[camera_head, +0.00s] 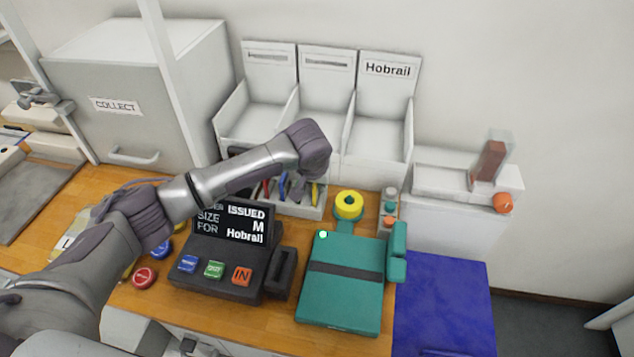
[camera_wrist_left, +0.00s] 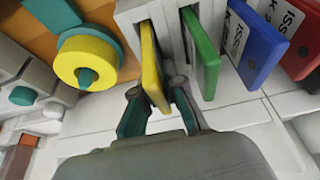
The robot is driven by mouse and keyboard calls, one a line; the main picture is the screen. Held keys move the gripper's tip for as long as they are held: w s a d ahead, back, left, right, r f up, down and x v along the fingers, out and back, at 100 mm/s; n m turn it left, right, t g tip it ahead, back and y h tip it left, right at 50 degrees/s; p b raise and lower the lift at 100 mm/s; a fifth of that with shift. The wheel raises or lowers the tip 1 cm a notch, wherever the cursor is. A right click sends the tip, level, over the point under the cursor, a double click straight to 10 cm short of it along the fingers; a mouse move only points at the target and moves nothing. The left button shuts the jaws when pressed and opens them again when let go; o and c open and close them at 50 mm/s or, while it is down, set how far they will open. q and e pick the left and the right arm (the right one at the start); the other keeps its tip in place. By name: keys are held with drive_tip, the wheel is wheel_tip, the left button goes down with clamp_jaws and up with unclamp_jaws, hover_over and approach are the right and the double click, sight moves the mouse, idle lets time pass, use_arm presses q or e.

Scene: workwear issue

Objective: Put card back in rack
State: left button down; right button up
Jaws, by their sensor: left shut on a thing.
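The card rack (camera_head: 290,207) is a white slotted block at the back of the wooden counter; it also shows in the left wrist view (camera_wrist_left: 128,18). My left gripper (camera_wrist_left: 160,98) has its two fingers on either side of the yellow card (camera_wrist_left: 152,72), shut on its near end. The card's far end is at the rack's end slot; how deep it sits I cannot tell. Green (camera_wrist_left: 204,55), blue (camera_wrist_left: 255,48) and red (camera_wrist_left: 300,60) cards stand beside it. In the head view my left wrist covers the fingers. My right gripper is not in view.
A terminal screen (camera_head: 232,222) reads ISSUED, M, Hobrail. A yellow roll (camera_head: 348,205) and a teal board (camera_head: 340,297) lie right of the rack. White bins (camera_head: 380,130) stand behind, one labelled Hobrail. A grey COLLECT locker (camera_head: 130,120) is at left.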

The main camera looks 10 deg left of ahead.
use_arm(q)
drive_tip(key=c, duration=1.2)
unclamp_jaws()
drive_tip(key=shift+r, duration=0.1)
wheel_tip(320, 180, up, 9)
drive_tip(key=p, duration=1)
drive_tip(key=shift+f, duration=0.2)
